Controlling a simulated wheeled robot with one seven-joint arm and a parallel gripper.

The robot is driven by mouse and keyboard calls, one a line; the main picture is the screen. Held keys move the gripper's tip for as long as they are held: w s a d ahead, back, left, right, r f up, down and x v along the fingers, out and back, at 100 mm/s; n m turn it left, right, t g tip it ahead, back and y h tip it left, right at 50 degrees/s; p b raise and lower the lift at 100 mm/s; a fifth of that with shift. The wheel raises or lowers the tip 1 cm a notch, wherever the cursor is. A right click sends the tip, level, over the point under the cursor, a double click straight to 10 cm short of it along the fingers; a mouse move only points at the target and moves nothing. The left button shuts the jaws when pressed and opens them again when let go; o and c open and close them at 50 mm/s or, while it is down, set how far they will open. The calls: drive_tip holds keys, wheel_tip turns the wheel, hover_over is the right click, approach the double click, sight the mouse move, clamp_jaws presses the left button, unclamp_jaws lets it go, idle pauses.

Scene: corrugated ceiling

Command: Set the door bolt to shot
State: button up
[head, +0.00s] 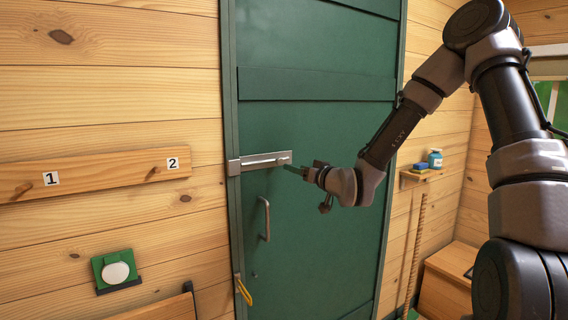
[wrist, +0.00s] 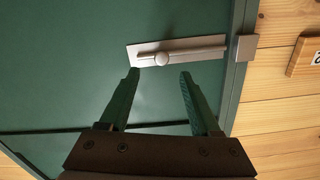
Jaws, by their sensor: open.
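The door bolt (head: 262,161) is a pale metal plate with a sliding bar, mounted level on the green door (head: 315,130). It also shows in the wrist view (wrist: 195,49). Its round knob (wrist: 162,59) sits toward the plate end away from the keeper. The square keeper (wrist: 246,47) is on the door frame; it shows in the head view (head: 234,167) too. In the wrist view the bar seems to stop just short of the keeper. My gripper (wrist: 160,75) is open and empty, its fingertips either side of the knob in the picture; contact is not visible.
A door handle (head: 266,218) is below the bolt. A peg board (head: 95,174) marked 1 and 2 is on the left wall, above a green-and-white wall fitting (head: 116,272). A small shelf (head: 421,176) with a blue bottle is right of the door.

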sight(281, 161)
drive_tip(key=x, duration=1)
drive_tip(key=shift+w+a+r, duration=0.3)
drive_tip(key=shift+r, duration=0.05)
clamp_jaws()
idle(1.1)
